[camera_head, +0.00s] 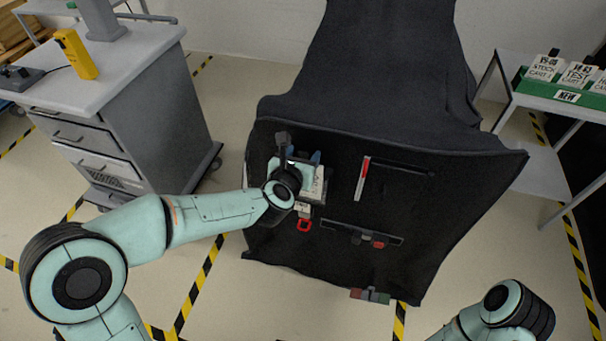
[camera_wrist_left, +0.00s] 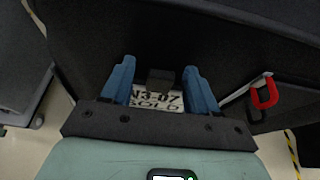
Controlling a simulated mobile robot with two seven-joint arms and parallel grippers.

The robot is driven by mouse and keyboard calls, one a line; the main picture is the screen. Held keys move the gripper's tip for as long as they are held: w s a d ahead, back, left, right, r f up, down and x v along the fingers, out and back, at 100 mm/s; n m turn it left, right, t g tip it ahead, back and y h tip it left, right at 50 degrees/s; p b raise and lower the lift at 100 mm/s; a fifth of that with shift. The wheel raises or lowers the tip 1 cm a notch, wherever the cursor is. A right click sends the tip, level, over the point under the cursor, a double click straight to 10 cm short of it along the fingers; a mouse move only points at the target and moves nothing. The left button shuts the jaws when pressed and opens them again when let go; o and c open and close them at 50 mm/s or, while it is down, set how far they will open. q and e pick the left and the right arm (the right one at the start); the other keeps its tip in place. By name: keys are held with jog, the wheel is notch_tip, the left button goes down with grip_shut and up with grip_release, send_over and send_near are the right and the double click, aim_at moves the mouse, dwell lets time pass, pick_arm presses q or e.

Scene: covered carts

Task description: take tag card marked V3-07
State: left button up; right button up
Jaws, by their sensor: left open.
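A white tag card (camera_head: 319,185) hangs on the front of the black-covered cart (camera_head: 400,235), partly hidden by my left gripper. My left gripper (camera_head: 303,155) is at the card. Its blue fingers (camera_wrist_left: 159,72) stand apart, one at each side of the card. Whether they touch it cannot be told. My right arm shows at the lower right, its gripper out of view.
A red ring (camera_head: 304,225) hangs just below the card. A red-and-white strip (camera_head: 362,178) and a dark slot with a red piece (camera_head: 378,243) are to the right. A grey drawer cabinet (camera_head: 160,125) stands left. A green tray (camera_head: 560,91) of cards stands right.

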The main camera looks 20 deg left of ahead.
pick_arm(q)
jog(key=shift+w+f, duration=0.2)
jog(key=shift+w, duration=0.2)
grip_shut()
jog(key=shift+r, duration=0.1)
